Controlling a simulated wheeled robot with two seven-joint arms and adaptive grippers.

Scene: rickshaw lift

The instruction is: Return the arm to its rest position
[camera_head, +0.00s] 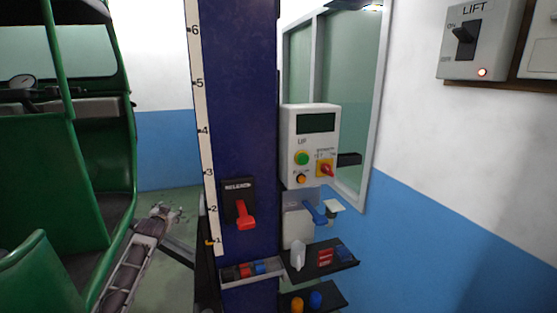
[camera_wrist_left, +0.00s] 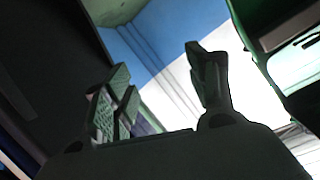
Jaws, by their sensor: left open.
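My left arm comes in from the lower left in the head view. It lies between the green rickshaw (camera_head: 105,130) and the dark blue lift column (camera_head: 240,110). My left gripper (camera_head: 168,212) is at the arm's far end, small in this view, with nothing seen in it. In the left wrist view the left gripper (camera_wrist_left: 160,78) has its two fingers spread apart with an empty gap between them. The gripper is apart from the column. My right gripper is in neither view.
The column carries a height scale and a red release lever (camera_head: 243,213). A lift control box (camera_head: 310,145) and small shelves (camera_head: 325,258) with parts stand right of it. A lift switch box (camera_head: 478,40) is on the right wall. Green floor (camera_head: 180,275) shows left of the column.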

